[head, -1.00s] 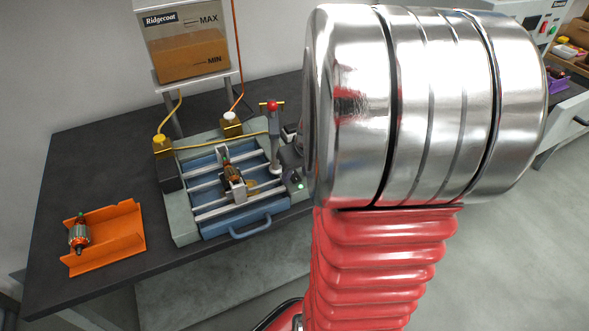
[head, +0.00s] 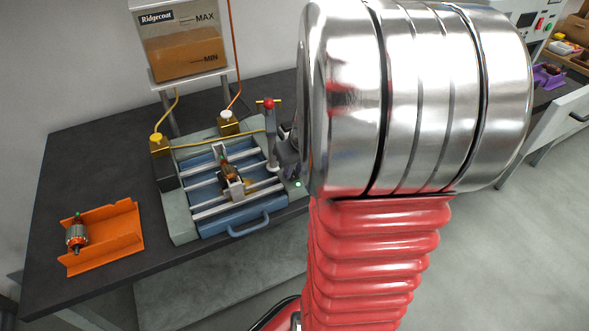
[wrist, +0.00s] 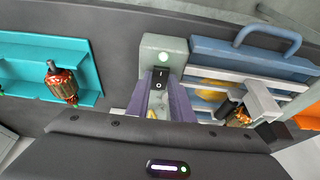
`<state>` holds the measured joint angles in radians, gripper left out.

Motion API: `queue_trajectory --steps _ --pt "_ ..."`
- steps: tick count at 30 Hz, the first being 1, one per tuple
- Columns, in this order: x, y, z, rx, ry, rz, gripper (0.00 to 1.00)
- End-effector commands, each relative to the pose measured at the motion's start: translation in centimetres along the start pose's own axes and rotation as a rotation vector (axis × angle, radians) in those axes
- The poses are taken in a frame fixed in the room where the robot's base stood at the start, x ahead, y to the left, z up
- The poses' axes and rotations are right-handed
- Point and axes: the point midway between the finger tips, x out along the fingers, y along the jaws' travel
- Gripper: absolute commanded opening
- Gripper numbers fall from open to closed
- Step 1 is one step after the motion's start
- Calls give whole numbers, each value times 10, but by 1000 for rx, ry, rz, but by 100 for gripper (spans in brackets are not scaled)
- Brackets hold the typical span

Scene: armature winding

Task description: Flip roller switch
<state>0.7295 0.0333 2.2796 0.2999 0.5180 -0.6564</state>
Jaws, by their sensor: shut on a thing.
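The roller switch (wrist: 161,72) is a small black rocker marked with a bar and an O. It is on a grey box at the front right of the blue-and-grey roller machine (head: 182,214). A green lamp (wrist: 164,56) is lit beside the switch; it also shows in the head view (head: 298,184). My gripper (wrist: 161,82) has its two purple-grey fingers on either side of the switch, closed on it. In the head view my arm hides most of the gripper. An armature (head: 229,172) lies across the machine's rollers.
An orange tray (head: 120,235) with another armature (head: 77,234) is at the left of the dark table. A teal tray (wrist: 28,52) with an armature (wrist: 61,84) shows in the wrist view. A red-knobbed lever (head: 270,130) stands close to my arm. A Ridgecoat tank (head: 182,45) is behind.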

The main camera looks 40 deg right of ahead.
Motion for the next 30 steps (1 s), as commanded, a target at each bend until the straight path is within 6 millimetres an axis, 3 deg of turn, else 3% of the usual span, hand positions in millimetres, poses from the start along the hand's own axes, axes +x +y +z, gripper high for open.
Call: queue_trajectory --steps 12,25,26,30 --pt "1 -2 -9 -3 -193 -1 0" --pt "0 -1 -9 1 -226 3 0" --pt "0 -1 -9 1 -226 3 22" --pt "0 -1 -9 1 -226 3 32"
